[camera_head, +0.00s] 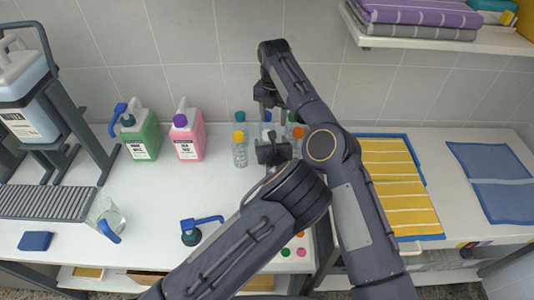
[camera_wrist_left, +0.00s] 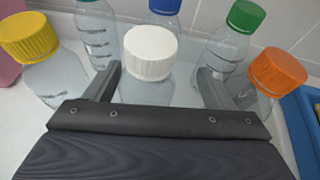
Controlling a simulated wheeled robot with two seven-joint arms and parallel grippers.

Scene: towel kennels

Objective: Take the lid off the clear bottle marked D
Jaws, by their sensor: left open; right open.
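A clear bottle (camera_wrist_left: 146,93) with a white lid (camera_wrist_left: 150,54) stands in the middle of a cluster. My left gripper (camera_wrist_left: 159,86) is open, with one finger on each side of this bottle, below the lid. In the head view the left gripper (camera_head: 270,143) is low among the bottles. My right gripper (camera_head: 271,108) is open, pointing down above the white lid. Around it stand clear bottles with yellow (camera_wrist_left: 29,37), teal, blue (camera_wrist_left: 164,5), green (camera_wrist_left: 246,15) and orange (camera_wrist_left: 279,70) lids. I cannot read any letter D; the grippers hide much of the white-lidded bottle.
Green (camera_head: 142,140) and pink (camera_head: 187,137) jugs stand left of the bottles. A blue-handled pump (camera_head: 192,232) and a clear jug (camera_head: 105,216) are on the counter's front left. A yellow striped towel (camera_head: 394,180) lies right. The wall is close behind.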

